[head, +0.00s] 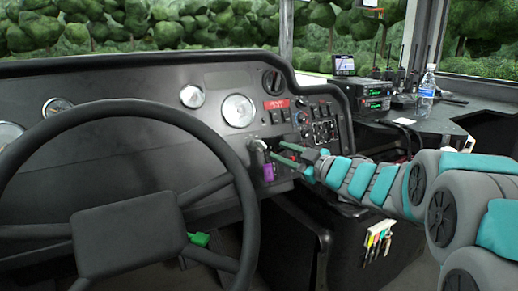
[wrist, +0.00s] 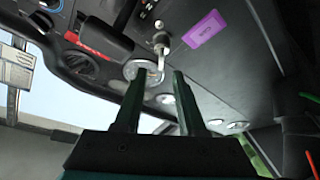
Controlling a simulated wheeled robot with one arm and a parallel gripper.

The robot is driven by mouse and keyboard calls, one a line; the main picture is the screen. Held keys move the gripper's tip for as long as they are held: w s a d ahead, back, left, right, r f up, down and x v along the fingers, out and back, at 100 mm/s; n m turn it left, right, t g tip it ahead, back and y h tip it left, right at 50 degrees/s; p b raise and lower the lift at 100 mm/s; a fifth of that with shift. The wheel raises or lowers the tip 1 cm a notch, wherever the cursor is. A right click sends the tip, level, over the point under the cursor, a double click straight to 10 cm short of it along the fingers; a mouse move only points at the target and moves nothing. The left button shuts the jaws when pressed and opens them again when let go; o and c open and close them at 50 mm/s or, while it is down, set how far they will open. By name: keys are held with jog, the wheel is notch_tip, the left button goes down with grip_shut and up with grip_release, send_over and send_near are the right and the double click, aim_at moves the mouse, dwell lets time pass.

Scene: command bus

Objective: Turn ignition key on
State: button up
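The ignition key (wrist: 160,42) is a small metal piece on the dark dashboard panel, beside a purple tag (wrist: 205,28) in the wrist view. In the head view the key area (head: 260,148) lies right of the steering wheel rim, just above the purple tag (head: 268,173). My gripper (head: 281,153) reaches in from the right, with its tips close to the key. In the wrist view my gripper (wrist: 159,75) has its two green fingers apart, with nothing between them. The key appears just beyond the tips, roughly in line with the gap. I cannot tell whether they touch.
The steering wheel (head: 170,190) stands close on the left, with a green lever (head: 199,239) behind it. Gauges (head: 238,110) and a switch panel with a red label (head: 276,104) sit above the key. Radios (head: 361,94) and a water bottle (head: 427,90) are at right.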

aim_at(265, 146)
jog(key=x, duration=0.6)
jog(key=shift+a, duration=0.4)
jog(key=shift+x, duration=0.85)
jog(key=shift+w+d, duration=0.1)
grip_shut()
jog(key=shift+f, duration=0.1)
